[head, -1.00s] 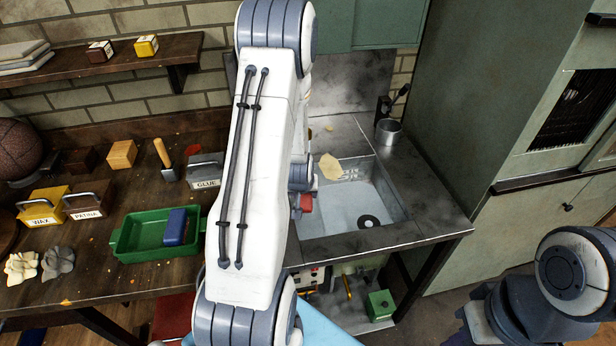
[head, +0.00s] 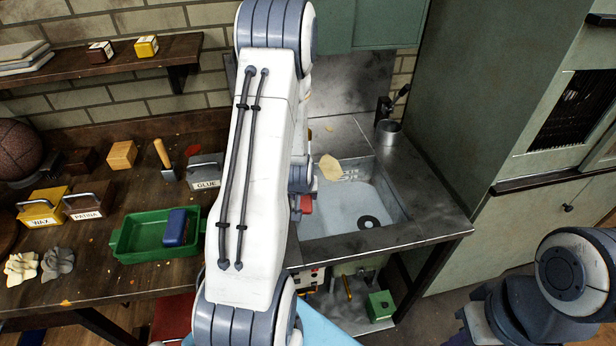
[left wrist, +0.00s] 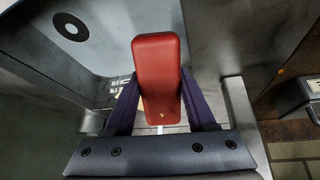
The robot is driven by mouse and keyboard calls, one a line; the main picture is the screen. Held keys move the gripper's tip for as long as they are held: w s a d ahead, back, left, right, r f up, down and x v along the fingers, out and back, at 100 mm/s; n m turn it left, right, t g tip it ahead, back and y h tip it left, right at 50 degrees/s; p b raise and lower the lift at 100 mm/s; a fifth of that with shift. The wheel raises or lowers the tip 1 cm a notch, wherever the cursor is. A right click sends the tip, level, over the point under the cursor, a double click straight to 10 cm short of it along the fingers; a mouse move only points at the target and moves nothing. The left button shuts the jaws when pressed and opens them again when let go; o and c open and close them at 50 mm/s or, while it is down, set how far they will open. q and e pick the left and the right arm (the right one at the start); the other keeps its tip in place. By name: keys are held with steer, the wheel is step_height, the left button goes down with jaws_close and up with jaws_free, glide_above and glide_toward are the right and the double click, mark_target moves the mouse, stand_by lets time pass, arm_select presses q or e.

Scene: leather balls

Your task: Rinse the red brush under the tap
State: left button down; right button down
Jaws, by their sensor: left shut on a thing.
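The red brush (left wrist: 158,75) is held between the two dark fingers of my left gripper (left wrist: 165,105) in the left wrist view. Its red block faces that camera; its underside is hidden. In the head view a small red part of the brush (head: 306,204) shows beside my left arm, at the left side of the sink (head: 345,208). My left gripper (head: 298,200) is mostly hidden there behind the arm. A dark fixture (head: 385,106), which looks like the tap, stands at the back right of the sink. I see no clear water stream. My right gripper is out of view.
A metal cup (head: 388,133) stands behind the sink's right corner. A tan scrap (head: 329,168) shows at the basin's back left. The bench at left holds a green tray (head: 130,247) with a blue block (head: 175,227), and a glue box (head: 205,172).

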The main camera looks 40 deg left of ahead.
mark_target(303, 203)
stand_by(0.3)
arm_select(q)
steer(key=shift+s+d+r+p, duration=0.45)
steer(key=shift+s+r+p, duration=0.05)
steer(key=shift+s+r, duration=0.25)
steer(key=shift+s+d+r+p, duration=0.45)
steer(key=shift+s+r+p, duration=0.05)
steer(key=shift+s+r, duration=0.25)
steer(key=shift+s+d+r, duration=0.35)
steer(key=shift+s+r, duration=0.15)
steer(key=shift+s, duration=0.15)
